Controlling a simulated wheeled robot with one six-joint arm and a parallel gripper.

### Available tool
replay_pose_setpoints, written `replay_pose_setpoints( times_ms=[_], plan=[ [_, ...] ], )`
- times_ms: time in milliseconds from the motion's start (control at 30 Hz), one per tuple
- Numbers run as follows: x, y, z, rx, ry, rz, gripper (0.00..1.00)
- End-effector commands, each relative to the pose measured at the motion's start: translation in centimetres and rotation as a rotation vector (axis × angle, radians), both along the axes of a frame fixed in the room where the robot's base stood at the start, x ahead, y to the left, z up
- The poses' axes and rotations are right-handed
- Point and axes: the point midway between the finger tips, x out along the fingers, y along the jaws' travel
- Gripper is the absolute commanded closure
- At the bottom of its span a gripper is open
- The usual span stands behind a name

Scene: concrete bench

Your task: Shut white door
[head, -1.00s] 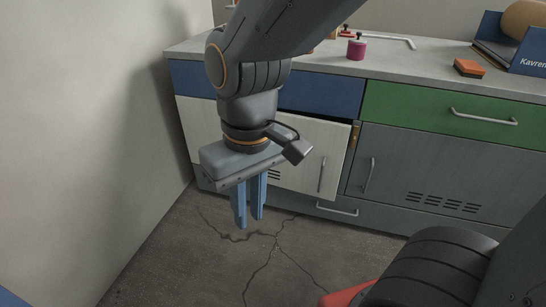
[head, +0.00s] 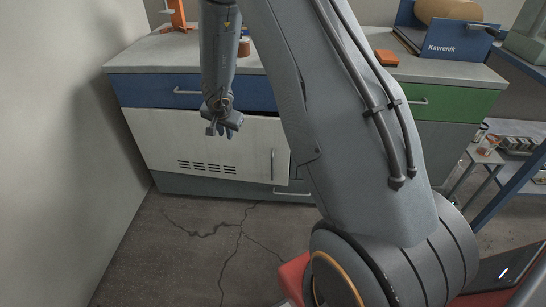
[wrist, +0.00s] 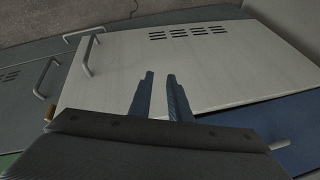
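The white door (head: 245,160) is a lower cabinet front with a vertical bar handle at its right side and dark vent slots low down. It stands a little ajar, with a dark gap along its top right edge under the blue drawer (head: 160,90). In the wrist view the white door (wrist: 240,62) fills the middle, its handle (wrist: 92,52) at upper left. My gripper (head: 226,133) is in front of the door's upper middle, left of the handle. It also shows in the wrist view (wrist: 160,75), its two blue fingers apart and empty. Whether they touch the door I cannot tell.
A green drawer (head: 440,102) and a grey door lie to the right, partly behind my arm. A grey drawer (head: 225,188) runs below the white door. A wall (head: 60,130) stands close at left. The floor in front is clear; a blue-framed rack (head: 510,190) is at right.

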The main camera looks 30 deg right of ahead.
Motion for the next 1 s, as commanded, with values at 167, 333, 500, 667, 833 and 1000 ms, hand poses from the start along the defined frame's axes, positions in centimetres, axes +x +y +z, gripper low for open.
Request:
replay_pose_setpoints(
  times_ms=[167,333,500,667,833,1000],
  plan=[
    [-2.9,-8.6,-5.7,-0.067,0.122,-0.26,0.83],
    [-5.7,-12.2,-8.8,-0.091,0.207,-0.392,0.83],
    [-6.5,-13.3,-10.3,-0.096,0.235,-0.428,0.83],
    [-6.3,-14.0,-12.4,-0.095,0.236,-0.43,0.83],
    [-6.0,-14.9,-14.8,-0.096,0.235,-0.428,0.83],
    [-5.7,-15.6,-16.4,-0.096,0.233,-0.428,0.83]
  ],
)
